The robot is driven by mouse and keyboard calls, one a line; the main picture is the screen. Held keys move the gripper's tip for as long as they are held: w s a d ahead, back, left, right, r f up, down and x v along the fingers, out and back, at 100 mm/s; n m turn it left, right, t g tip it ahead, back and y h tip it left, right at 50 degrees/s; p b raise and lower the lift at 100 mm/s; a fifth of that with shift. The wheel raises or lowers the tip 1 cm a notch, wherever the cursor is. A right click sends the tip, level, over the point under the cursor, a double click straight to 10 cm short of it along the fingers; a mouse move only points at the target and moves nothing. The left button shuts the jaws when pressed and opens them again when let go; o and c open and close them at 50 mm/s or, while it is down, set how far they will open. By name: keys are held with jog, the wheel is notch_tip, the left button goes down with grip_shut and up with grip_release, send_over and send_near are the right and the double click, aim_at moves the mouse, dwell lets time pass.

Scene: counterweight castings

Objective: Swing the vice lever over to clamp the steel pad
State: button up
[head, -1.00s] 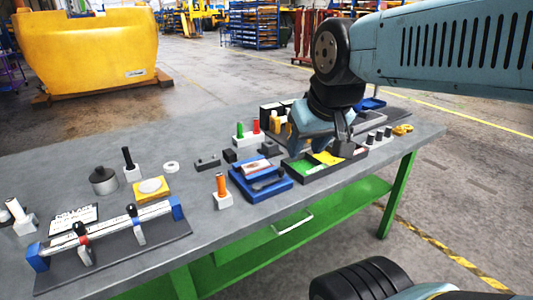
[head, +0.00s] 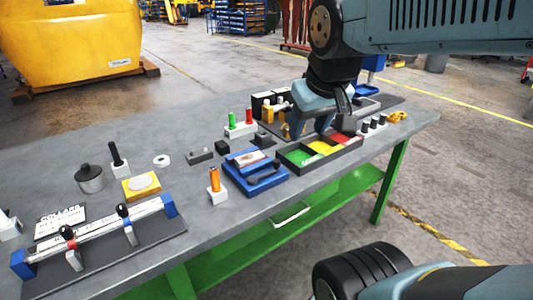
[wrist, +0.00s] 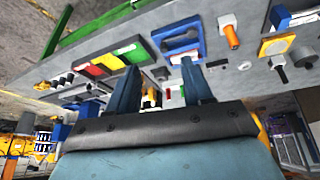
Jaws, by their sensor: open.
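My gripper (head: 320,128) is open over the back right of the grey bench, behind the three-colour tray; its fingers (wrist: 160,70) also show in the wrist view, with nothing held. A small orange-yellow fixture with a pale bar (head: 268,113) stands on a dark mat just left of my gripper. It may be the vice, partly hidden by my gripper; yellow shows between the fingers in the wrist view (wrist: 151,97). I cannot make out its lever or the steel pad for certain.
The tray (head: 320,150) has green, yellow and red sections. A blue holder (head: 257,185), an orange-handled peg (head: 215,183) and green and red pegs (head: 240,120) stand left of it. A rail with two black-knobbed clamps (head: 95,238) is at front left.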

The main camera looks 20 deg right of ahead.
jog(key=w+a+f+n+g+h, duration=0.15)
jog(key=w+n+g, duration=0.35)
jog(key=w, duration=0.5)
jog(key=n+g+h, duration=0.2)
jog(key=n, duration=0.5)
send_near(276, 160)
jog(key=x, duration=0.8)
jog(key=shift+s+f, duration=0.1)
jog(key=shift+f, duration=0.25)
jog(key=shift+c, duration=0.5)
grip_shut()
